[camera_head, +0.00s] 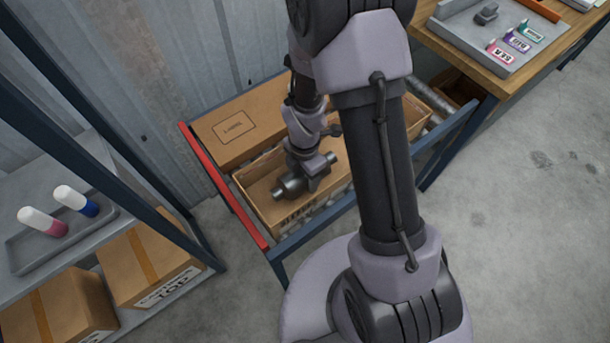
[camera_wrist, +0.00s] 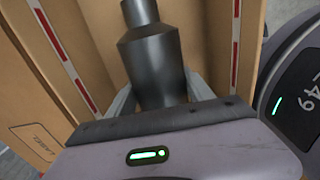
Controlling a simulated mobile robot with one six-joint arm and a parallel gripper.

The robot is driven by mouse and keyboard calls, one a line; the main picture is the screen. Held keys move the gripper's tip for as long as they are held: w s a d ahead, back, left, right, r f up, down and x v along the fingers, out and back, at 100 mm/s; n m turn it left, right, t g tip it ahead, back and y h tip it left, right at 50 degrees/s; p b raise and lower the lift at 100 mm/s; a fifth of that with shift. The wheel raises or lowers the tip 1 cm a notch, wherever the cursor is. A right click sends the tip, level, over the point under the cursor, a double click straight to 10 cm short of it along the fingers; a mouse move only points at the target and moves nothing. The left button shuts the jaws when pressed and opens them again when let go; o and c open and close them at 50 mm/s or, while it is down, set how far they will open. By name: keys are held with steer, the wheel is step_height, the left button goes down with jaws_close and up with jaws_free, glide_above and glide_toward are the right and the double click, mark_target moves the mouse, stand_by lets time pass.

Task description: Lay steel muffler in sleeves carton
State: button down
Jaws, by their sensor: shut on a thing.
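The steel muffler (camera_head: 289,187) is a dark grey cylinder with a narrower pipe end. It shows in the wrist view (camera_wrist: 152,62) between my gripper's fingers. My gripper (camera_head: 312,172) is shut on the muffler, and its fingers (camera_wrist: 158,95) flank the muffler's body. The muffler is over or inside an open cardboard carton (camera_head: 262,208) with dark printing on its front; its exact height above the carton floor is hard to tell. The carton's walls (camera_wrist: 222,50), with red and white strips, stand on both sides in the wrist view. My arm hides part of the carton.
A closed carton with a label (camera_head: 206,146) lies behind the open one. Both stand on a roller conveyor with a red end bar (camera_head: 222,188) and blue rails. A wooden bench (camera_head: 462,66) with a grey tray is at upper right.

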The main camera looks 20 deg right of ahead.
steer(key=shift+c, duration=2)
jaws_free()
step_height(320, 180, up, 13)
steer(key=p, duration=0.5)
steer(key=shift+f, duration=0.2)
steer(key=s+a+r+m+t, duration=0.1)
steer(key=s+r+m, duration=0.3)
steer(key=r+m, duration=0.4)
steer(key=s+a+r+m+t+y, duration=0.1)
steer(key=s+r+m+t, duration=0.2)
steer(key=r+m, duration=0.6)
steer(key=s+a+r+m+t+y, duration=0.1)
steer(key=s+a+r+m, duration=0.1)
steer(key=s+r+m, duration=0.3)
step_height(320, 180, up, 3)
steer(key=m, duration=0.4)
steer(key=shift+s+r+t, duration=0.2)
steer(key=shift+s+t, duration=0.2)
